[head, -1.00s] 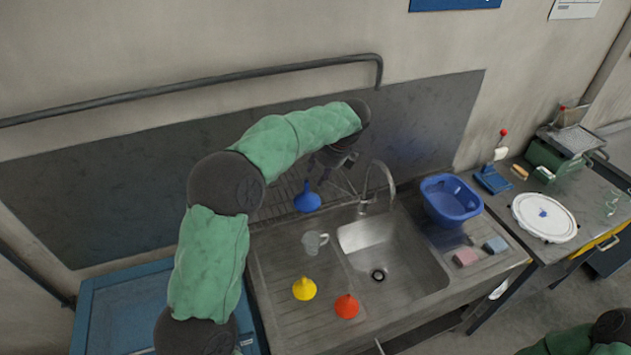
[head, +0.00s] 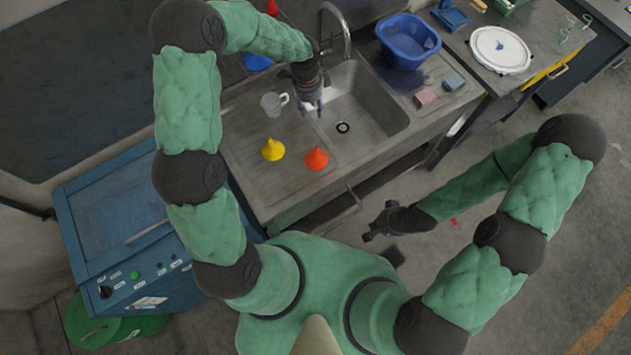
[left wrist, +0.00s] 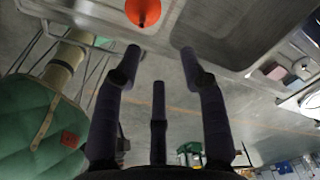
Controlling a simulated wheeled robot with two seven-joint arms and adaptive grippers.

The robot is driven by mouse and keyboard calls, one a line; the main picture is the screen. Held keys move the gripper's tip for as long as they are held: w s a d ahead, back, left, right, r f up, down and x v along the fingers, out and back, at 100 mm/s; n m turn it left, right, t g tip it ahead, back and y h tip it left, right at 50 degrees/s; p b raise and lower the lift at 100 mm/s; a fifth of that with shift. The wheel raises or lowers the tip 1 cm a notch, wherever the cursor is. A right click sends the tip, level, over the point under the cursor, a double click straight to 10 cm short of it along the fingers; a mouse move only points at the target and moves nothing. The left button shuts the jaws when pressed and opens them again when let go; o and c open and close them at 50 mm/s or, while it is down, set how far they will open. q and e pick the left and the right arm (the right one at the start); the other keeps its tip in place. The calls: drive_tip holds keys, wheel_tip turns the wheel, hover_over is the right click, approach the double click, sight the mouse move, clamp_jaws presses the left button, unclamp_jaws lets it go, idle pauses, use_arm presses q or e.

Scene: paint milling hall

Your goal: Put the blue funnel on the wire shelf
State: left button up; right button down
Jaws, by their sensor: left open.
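The blue funnel (head: 258,62) stands at the back left of the drainboard, partly hidden by my left arm. My left gripper (head: 311,108) points down over the sink's left edge, open and empty, to the right of the funnel and apart from it. In the left wrist view its spread fingers (left wrist: 160,52) have nothing between them. The wire shelf is mostly hidden behind my left arm, and I cannot make it out clearly. My right gripper (head: 372,230) hangs in front of the counter, away from the funnel; its jaws are too small to read.
A glass mug (head: 273,103), yellow funnel (head: 273,150) and orange funnel (head: 316,158) stand on the drainboard (head: 245,130). The tap (head: 346,35) rises behind the sink (head: 375,110). A blue basin (head: 408,42) and two sponges (head: 425,97) are at right.

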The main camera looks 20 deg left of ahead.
use_arm(q)
drive_tip(key=s+d+f+n+h, duration=0.1)
drive_tip(key=s+d+f+n, duration=0.2)
drive_tip(key=s+f+n, duration=0.2)
drive_tip(key=s+d+f+n+h, duration=0.1)
drive_tip(key=s+d+f+n, duration=0.2)
drive_tip(key=s, duration=0.8)
drive_tip(key=s+d+f+n+h, duration=0.1)
drive_tip(key=s+d+f+n, duration=0.2)
drive_tip(key=s+f+n, duration=0.5)
drive_tip(key=shift+s+n, duration=0.6)
drive_tip(key=shift+n, duration=0.5)
drive_tip(key=shift+f, duration=0.15)
